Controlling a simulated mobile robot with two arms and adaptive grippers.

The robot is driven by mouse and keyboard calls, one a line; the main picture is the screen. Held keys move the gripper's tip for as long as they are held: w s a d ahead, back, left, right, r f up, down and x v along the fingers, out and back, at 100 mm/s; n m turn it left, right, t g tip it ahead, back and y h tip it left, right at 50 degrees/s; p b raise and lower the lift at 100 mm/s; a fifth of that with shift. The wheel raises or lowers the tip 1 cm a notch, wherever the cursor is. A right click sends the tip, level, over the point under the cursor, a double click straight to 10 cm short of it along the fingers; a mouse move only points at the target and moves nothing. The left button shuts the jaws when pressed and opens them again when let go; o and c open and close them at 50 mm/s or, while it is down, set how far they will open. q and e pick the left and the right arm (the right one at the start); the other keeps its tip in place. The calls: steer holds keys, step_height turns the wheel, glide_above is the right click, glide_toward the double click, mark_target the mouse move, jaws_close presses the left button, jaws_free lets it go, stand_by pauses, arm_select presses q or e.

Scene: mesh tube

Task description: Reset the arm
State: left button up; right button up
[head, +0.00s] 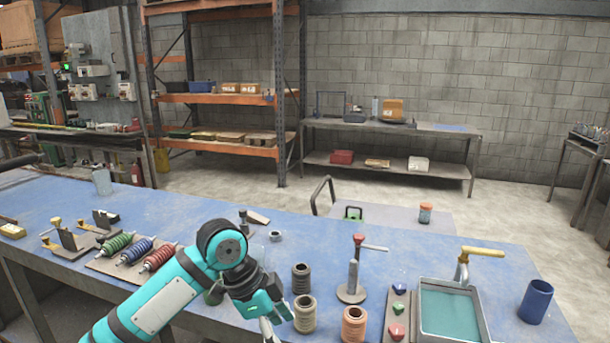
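My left arm (165,300), teal with black joints, reaches in from the lower left over the blue workbench (400,262). Its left gripper (275,322) points down near the bench's front edge, just left of the brown and tan spools. The fingertips are small and partly cut off by the bottom edge, so I cannot tell whether they are open or shut. No held object shows clearly. My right gripper is not in view.
Spools (303,312) stand close to the gripper's right. Beyond them are a metal post stand (352,292), a teal-filled tray (423,308) and a blue cup (536,302). Coloured coils (136,250) lie to the left. The bench's back right is mostly clear.

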arm_select(q)
steer(key=s+f+n+t, duration=0.1)
steer(key=s+f+n, duration=0.2)
steer(key=s+f, duration=0.4)
steer(key=s+f+n+t, duration=0.1)
steer(key=s+f+n, duration=0.25)
steer(key=f, duration=0.55)
steer(key=s+a+f+n+t+y, duration=0.15)
steer(key=s+a+n, duration=0.25)
steer(key=s+a, duration=0.4)
steer(key=s+a+f+n+y, duration=0.3)
steer(key=s+a+n, duration=0.2)
steer(key=s+a, duration=0.3)
step_height(320, 180, down, 25)
steer(key=g, duration=0.2)
steer(key=s+a+f, duration=0.2)
steer(key=s+f, duration=1.5)
steer(key=shift+a+f+m+g, duration=0.2)
steer(key=shift+a+m+g, duration=0.15)
steer(key=shift+a+m, duration=0.1)
